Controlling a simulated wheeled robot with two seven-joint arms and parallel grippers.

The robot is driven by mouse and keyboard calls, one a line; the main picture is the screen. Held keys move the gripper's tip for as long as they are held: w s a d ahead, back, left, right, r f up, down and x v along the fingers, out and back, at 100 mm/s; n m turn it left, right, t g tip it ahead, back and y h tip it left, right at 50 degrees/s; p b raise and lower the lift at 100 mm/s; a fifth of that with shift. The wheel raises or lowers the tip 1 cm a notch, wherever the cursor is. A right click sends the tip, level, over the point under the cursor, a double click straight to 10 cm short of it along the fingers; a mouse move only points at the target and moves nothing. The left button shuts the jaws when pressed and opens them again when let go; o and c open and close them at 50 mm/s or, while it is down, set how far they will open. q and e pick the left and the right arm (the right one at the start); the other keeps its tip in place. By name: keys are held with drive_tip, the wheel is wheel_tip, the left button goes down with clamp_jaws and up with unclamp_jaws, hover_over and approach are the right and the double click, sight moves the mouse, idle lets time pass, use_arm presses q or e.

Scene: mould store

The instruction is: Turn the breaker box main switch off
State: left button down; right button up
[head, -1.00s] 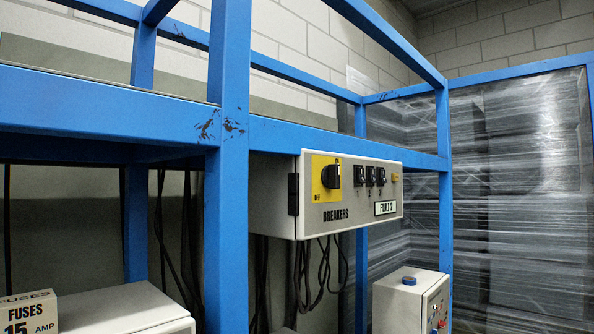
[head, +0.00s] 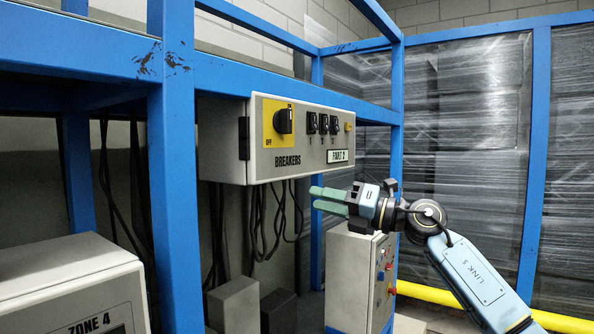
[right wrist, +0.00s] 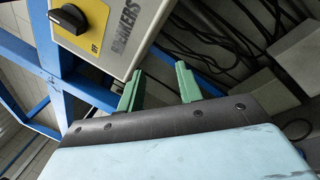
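The breaker box (head: 300,165) is a grey box labelled BREAKERS, mounted on the blue frame. Its main switch (head: 283,121) is a black rotary knob on a yellow plate with OFF at its lower left. The knob also shows at the upper left of the right wrist view (right wrist: 68,18). My right gripper (head: 322,198) is below the box's right part, apart from it, with its green fingers pointing left. In the right wrist view the two fingers (right wrist: 158,88) stand apart with nothing between them. My left gripper is not in view.
Several small black switches (head: 323,124), a yellow button (head: 348,127) and a FAULT 2 label (head: 338,156) share the panel. Blue posts (head: 172,200) stand nearby. Cables (head: 275,215) hang under the box. A grey control box (head: 350,275) stands below my right gripper.

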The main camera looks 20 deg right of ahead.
sight(291, 115)
drive_tip(key=s+d+r+n+t+h, duration=0.1)
drive_tip(key=s+r+n+h, duration=0.15)
drive_tip(key=s+r, duration=0.45)
drive_tip(key=s+d+r+n+h, duration=0.1)
drive_tip(key=s+r+n, duration=0.25)
drive_tip(key=r, duration=0.65)
drive_tip(key=shift+n, duration=0.3)
drive_tip(key=p+x, duration=0.3)
drive_tip(key=x, duration=1)
drive_tip(key=shift+w+d+r, duration=0.1)
drive_tip(key=shift+w, duration=0.15)
drive_tip(key=shift+c, duration=0.3)
clamp_jaws()
